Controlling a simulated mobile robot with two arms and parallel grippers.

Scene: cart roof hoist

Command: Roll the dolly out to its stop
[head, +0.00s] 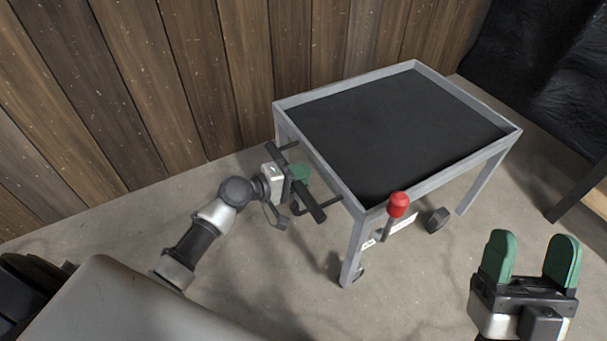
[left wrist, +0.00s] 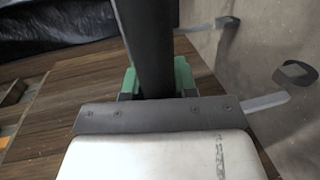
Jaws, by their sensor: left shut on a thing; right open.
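The dolly (head: 468,168) is a grey metal cart with a black top, standing on wheels in the head view. A dark push handle (head: 308,202) sticks out from its left end on two bars. My left gripper (head: 298,176) is shut on this handle, with its green fingers partly hidden by it. In the left wrist view the handle bar (left wrist: 150,45) runs between the green fingers (left wrist: 157,82). A lever with a red knob (head: 398,204) stands up at the dolly's front side by a small white label. My right gripper (head: 530,260) is open and empty, at the lower right.
A wooden plank wall (head: 150,80) runs behind the dolly, close to its back edge. A black sheet (head: 540,60) hangs at the upper right. A wooden-edged piece (head: 590,190) stands at the right. Concrete floor (head: 420,285) is clear in front.

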